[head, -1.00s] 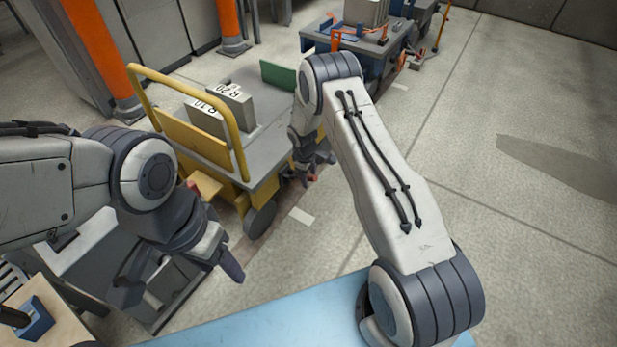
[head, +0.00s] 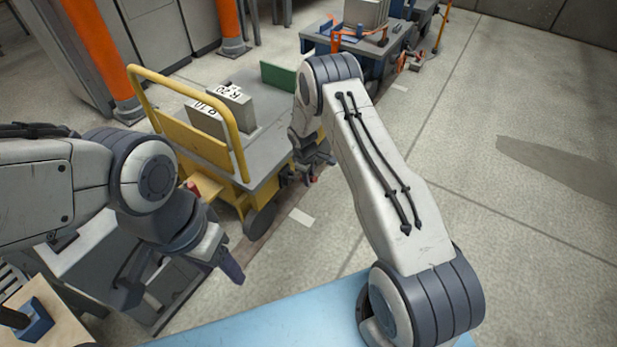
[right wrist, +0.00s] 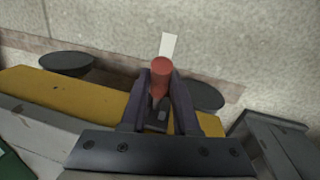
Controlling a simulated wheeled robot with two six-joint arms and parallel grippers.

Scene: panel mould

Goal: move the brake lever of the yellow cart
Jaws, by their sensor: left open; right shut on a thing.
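The yellow cart (head: 190,137) stands left of centre in the head view, with a yellow push handle, a grey deck and dark wheels. Its yellow side edge also shows in the right wrist view (right wrist: 72,93). The brake lever (right wrist: 161,70) has a red knob and sits at that edge. My right gripper (right wrist: 158,88) is shut on the lever, one finger on each side of it. In the head view my right gripper (head: 308,174) is at the cart's near right side, partly hidden by my arm. My left gripper (head: 185,278) is open, left of centre, apart from the cart.
Grey blocks (head: 236,107) with labels and a green panel (head: 279,76) stand on the cart. A blue cart (head: 375,58) is behind it. An orange post (head: 100,50) is at the left. Open floor (head: 500,110) lies to the right.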

